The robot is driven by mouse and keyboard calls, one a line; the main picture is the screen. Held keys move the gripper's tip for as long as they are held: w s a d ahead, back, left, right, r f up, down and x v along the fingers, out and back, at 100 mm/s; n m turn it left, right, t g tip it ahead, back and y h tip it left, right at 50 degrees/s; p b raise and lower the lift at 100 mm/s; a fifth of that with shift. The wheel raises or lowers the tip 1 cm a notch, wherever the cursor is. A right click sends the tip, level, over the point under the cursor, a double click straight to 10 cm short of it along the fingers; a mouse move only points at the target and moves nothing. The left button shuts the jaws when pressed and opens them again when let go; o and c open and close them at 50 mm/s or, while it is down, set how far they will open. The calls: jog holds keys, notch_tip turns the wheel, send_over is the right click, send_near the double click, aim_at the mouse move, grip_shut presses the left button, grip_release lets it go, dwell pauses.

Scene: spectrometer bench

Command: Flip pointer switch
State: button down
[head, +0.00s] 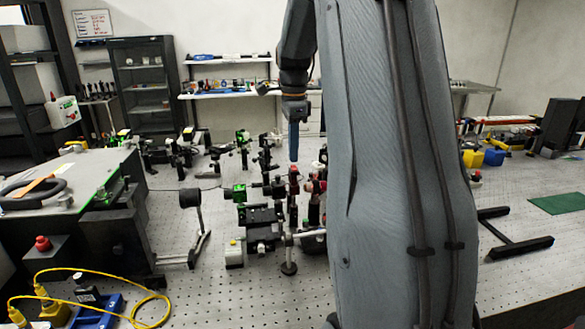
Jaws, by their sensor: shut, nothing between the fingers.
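My gripper (293,158) hangs straight down over the optical bench (200,262), with its blue fingers shut and nothing between them. Its tips are just above, or in front of, a small red-topped mount (293,182) in the picture; I cannot tell whether they touch. I cannot pick out the pointer switch with certainty. A black box with a red knob (42,243) stands at the left. My grey arm covers the centre right and hides part of the bench behind it.
Several optics posts and mounts crowd around the gripper, with a black stage block (264,215) below. A yellow cable (150,303) loops at the lower left. A black rail frame (520,247) and green mat (557,203) lie right. Bare bench shows at lower centre.

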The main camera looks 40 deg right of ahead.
aim_at(293, 166)
jog(key=shift+f+b, duration=0.35)
jog(key=shift+f, duration=0.65)
dwell(0.7)
jog(key=shift+r, duration=0.15)
notch_tip(293, 166, up, 7)
jog(key=p, duration=0.5)
dwell(0.3)
dwell(0.4)
jog(key=s+a+f+n+b, duration=0.2)
jog(key=s+a+f+n, duration=0.4)
jog(key=a, duration=0.3)
jog(key=s+a+f+n+t+b, duration=0.1)
jog(key=s+a+f+n+b, duration=0.2)
jog(key=s+a+f+n, duration=0.3)
jog(key=s+a+f+n+b, duration=0.2)
jog(key=s+a+f+n, duration=0.4)
jog(key=a+f+n, duration=0.4)
jog(key=shift+a+n, duration=0.6)
jog(key=shift+a, duration=0.4)
